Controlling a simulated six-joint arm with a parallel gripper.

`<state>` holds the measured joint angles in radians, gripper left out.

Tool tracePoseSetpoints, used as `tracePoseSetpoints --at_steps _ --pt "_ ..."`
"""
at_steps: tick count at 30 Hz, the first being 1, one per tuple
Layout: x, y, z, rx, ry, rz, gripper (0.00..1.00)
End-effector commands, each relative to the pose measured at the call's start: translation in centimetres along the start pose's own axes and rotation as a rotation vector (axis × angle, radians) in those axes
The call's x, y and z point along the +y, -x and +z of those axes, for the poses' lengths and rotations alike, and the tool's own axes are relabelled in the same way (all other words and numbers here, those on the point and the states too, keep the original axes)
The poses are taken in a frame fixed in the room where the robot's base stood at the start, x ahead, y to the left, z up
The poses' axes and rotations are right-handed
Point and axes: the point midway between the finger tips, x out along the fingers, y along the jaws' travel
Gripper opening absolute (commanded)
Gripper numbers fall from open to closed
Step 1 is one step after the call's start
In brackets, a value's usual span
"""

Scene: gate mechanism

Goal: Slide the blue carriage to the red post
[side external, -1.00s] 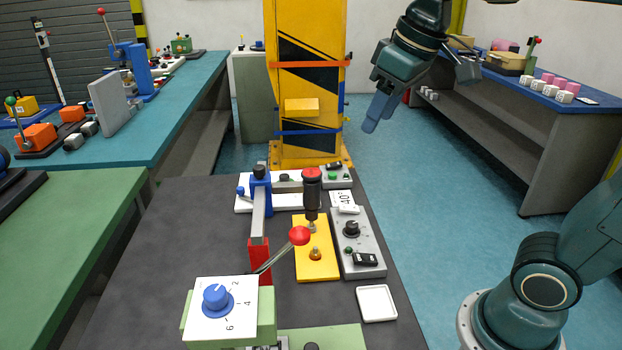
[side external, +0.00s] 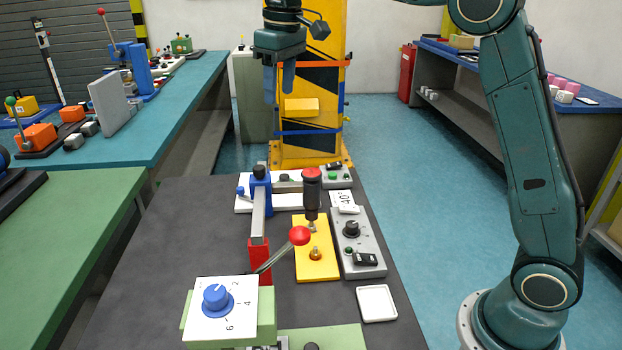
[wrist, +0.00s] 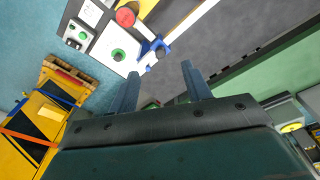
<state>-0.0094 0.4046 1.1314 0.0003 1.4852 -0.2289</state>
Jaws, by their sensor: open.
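The blue carriage (side external: 260,179) sits at the far end of a grey rail (side external: 259,210) on the dark bench. It has a dark knob on top and a small blue knob on its left side. The red post (side external: 259,262) stands at the near end of the rail, partly behind the white dial box. My gripper (side external: 279,92) is open and empty, high above the bench's far end, fingers pointing down and well apart from the carriage. In the wrist view, the blue carriage (wrist: 154,50) appears just ahead of the open fingers of my gripper (wrist: 161,70).
A lever with a red ball (side external: 299,236) leans up beside the red post. A black handle with a red top (side external: 312,183) stands on a yellow plate (side external: 318,268) right of the rail. The white dial box (side external: 222,308) stands in front. A yellow pillar (side external: 307,140) rises behind the bench.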

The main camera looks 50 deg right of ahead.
Motion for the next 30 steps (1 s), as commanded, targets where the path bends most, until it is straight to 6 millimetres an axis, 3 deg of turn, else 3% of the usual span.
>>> tracePoseSetpoints --at_steps 6,12,18,30 --pt "0.8 -3.1 -3.6 -0.053 0.034 -0.013 0.49" --pt "1.2 -5.8 -5.9 -0.092 0.060 -0.025 0.49" --pt "1.4 -7.2 -6.9 -0.113 0.075 -0.031 0.49" --pt "1.4 -7.7 -7.0 -0.117 0.077 -0.032 0.49"
